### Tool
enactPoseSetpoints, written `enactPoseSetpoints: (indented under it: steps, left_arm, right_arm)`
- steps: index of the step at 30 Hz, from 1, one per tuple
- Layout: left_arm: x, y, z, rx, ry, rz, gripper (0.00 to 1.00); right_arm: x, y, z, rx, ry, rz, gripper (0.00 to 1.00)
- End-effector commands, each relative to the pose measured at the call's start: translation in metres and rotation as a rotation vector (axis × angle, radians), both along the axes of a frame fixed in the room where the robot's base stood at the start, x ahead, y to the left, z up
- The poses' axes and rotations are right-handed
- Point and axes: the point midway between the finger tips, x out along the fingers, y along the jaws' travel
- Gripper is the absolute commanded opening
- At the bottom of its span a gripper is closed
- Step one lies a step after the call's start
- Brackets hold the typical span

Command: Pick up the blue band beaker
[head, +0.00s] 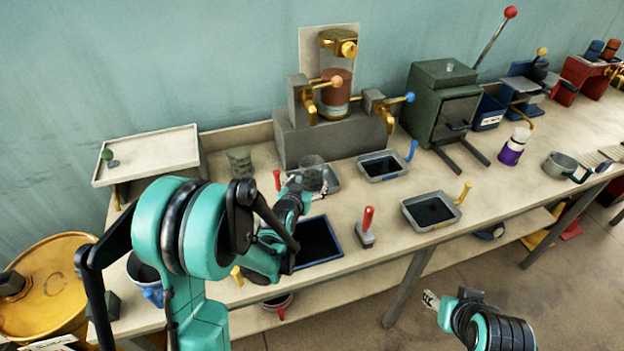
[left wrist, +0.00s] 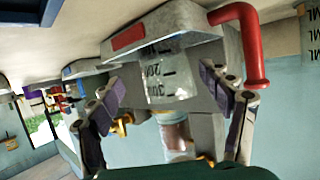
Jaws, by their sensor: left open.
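A clear beaker (head: 313,172) stands at the small grey tray with a red handle (head: 277,180); whether it is inside the tray is hard to tell. My left gripper (head: 297,188) is open right at this beaker. In the left wrist view the beaker (left wrist: 168,75), with dark markings, lies between the two open fingers (left wrist: 165,88); contact cannot be told. A second beaker (head: 240,162) stands further left on the table, and its marked edge shows in the left wrist view (left wrist: 312,40). No blue band can be made out on either. My right gripper (head: 432,299) is off the table's front; its opening is unclear.
A press with a brass valve (head: 338,92) stands behind the beaker. Trays with blue (head: 382,166) and yellow (head: 430,211) handles lie to the right. A blue-rimmed dark tray (head: 318,242) and a red-handled stamp-like tool (head: 367,228) are in front. The table between them is clear.

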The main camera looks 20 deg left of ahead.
Motion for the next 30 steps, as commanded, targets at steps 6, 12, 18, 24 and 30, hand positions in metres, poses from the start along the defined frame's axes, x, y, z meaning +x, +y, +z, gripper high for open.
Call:
enactPoseSetpoints:
  steps: [6, 12, 18, 24, 30]
  left_arm:
    - [0.021, 0.001, -0.009, 0.000, 0.001, 0.000, 0.79]
    - [0.048, 0.005, -0.020, -0.001, 0.001, -0.001, 0.79]
    - [0.063, 0.005, -0.024, 0.000, 0.001, -0.001, 0.79]
    - [0.063, 0.005, -0.023, 0.000, 0.001, -0.001, 0.63]
    - [0.063, 0.005, -0.023, 0.000, 0.001, -0.001, 0.19]
  right_arm:
    - [0.000, 0.000, -0.009, 0.000, 0.000, 0.000, 0.46]
    - [0.000, 0.000, -0.023, 0.000, 0.000, 0.000, 0.46]
    - [0.000, 0.000, -0.026, 0.000, 0.000, 0.000, 0.46]
    - [0.000, 0.000, -0.025, 0.000, 0.000, 0.000, 0.46]
    - [0.000, 0.000, -0.025, 0.000, 0.000, 0.000, 0.46]
